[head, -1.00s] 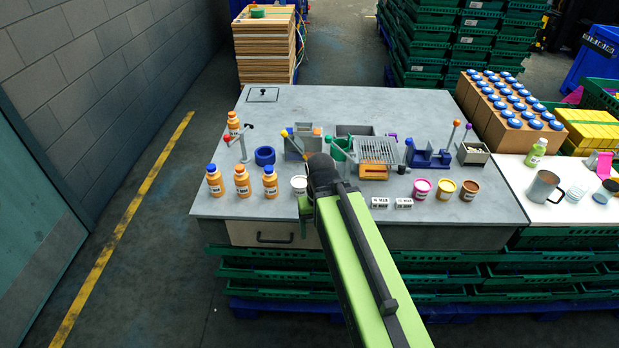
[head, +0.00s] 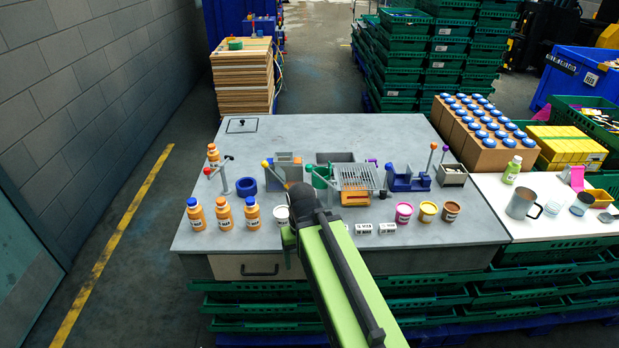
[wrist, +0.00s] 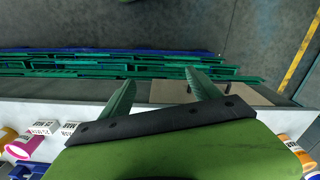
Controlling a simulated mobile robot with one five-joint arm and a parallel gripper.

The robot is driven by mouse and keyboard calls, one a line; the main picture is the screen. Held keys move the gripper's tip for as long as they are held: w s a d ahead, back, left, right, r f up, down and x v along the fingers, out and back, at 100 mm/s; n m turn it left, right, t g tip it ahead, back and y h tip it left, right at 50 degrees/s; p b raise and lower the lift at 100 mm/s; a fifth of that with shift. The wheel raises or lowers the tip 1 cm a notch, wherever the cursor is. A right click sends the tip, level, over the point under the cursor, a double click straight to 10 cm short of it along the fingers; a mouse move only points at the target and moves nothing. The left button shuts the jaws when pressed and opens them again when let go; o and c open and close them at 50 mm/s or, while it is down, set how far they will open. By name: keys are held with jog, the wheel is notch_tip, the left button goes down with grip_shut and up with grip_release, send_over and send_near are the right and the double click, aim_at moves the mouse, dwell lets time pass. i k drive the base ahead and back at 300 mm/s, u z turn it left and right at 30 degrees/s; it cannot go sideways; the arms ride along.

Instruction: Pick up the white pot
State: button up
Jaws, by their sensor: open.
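The white pot (head: 281,215) stands upright on the grey worktop, near its front edge, to the right of the orange bottles, in the head view. It is partly covered by my arm's end. My gripper (head: 289,240) is just in front of and beside it in the picture, over the worktop's front edge. In the wrist view my gripper (wrist: 160,78) shows two green fingers spread apart with nothing between them. The pot is not visible in the wrist view.
Orange bottles (head: 223,214) stand left of the pot. Small white labelled blocks (head: 387,228) and a pink pot (head: 403,213) stand to the right. A drawer (head: 232,267) and green crates (head: 450,305) lie below the front edge.

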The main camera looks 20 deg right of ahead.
aim_at(281, 213)
jog(key=k, duration=0.65)
jog(key=u, duration=0.55)
jog(key=i, duration=1.05)
jog(key=u, duration=0.65)
jog(key=i, duration=0.45)
jog(key=u, duration=0.1)
